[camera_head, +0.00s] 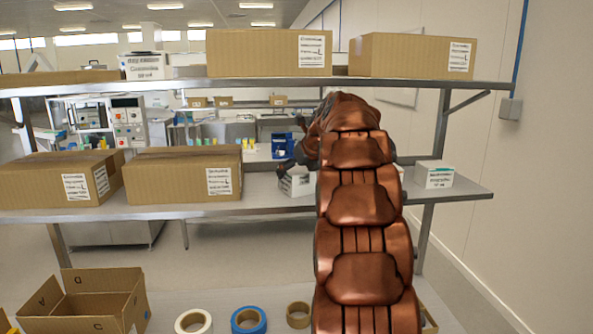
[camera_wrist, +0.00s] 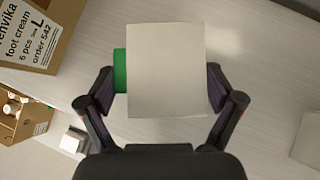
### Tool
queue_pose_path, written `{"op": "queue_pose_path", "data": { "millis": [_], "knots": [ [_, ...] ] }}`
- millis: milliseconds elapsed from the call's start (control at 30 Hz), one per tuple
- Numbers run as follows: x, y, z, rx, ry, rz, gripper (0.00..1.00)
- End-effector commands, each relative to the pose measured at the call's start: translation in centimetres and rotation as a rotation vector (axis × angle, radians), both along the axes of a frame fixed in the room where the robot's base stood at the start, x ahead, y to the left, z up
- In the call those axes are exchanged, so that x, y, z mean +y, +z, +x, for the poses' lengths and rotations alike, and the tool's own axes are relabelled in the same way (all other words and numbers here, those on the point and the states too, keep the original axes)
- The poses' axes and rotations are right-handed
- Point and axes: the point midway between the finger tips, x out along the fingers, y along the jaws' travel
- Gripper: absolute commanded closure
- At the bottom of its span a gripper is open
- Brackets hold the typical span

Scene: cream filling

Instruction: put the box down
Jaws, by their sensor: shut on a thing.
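A small white box (camera_wrist: 166,70) fills the middle of the wrist view, with a green patch showing along its left side. My gripper (camera_wrist: 162,84) is shut on it, one finger at each side. In the head view the white box (camera_head: 298,185) shows low beside my arm, at the middle shelf (camera_head: 455,190), partly hidden by my arm and fingers. It looks about level. I cannot tell whether its underside touches the shelf.
Another small white box (camera_head: 433,175) stands on the shelf to the right. Large cardboard boxes (camera_head: 172,178) stand on the left, more (camera_head: 270,55) on the upper shelf (camera_head: 250,85). An open carton (camera_head: 85,303) and tape rolls (camera_head: 248,320) lie below. Shelf around the held box looks clear.

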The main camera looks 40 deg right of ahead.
Motion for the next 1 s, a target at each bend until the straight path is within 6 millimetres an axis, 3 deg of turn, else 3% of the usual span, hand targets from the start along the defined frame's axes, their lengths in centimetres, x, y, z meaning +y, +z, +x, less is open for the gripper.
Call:
{"op": "queue_pose_path", "data": {
  "millis": [100,567,1000],
  "knots": [
    [0.0,0.0,0.0,0.000,0.000,0.000,0.00],
    [0.0,0.4,0.0,0.000,0.001,-0.002,0.00],
    [1.1,4.6,-4.1,-0.006,0.000,-0.005,0.00]
  ]
}}
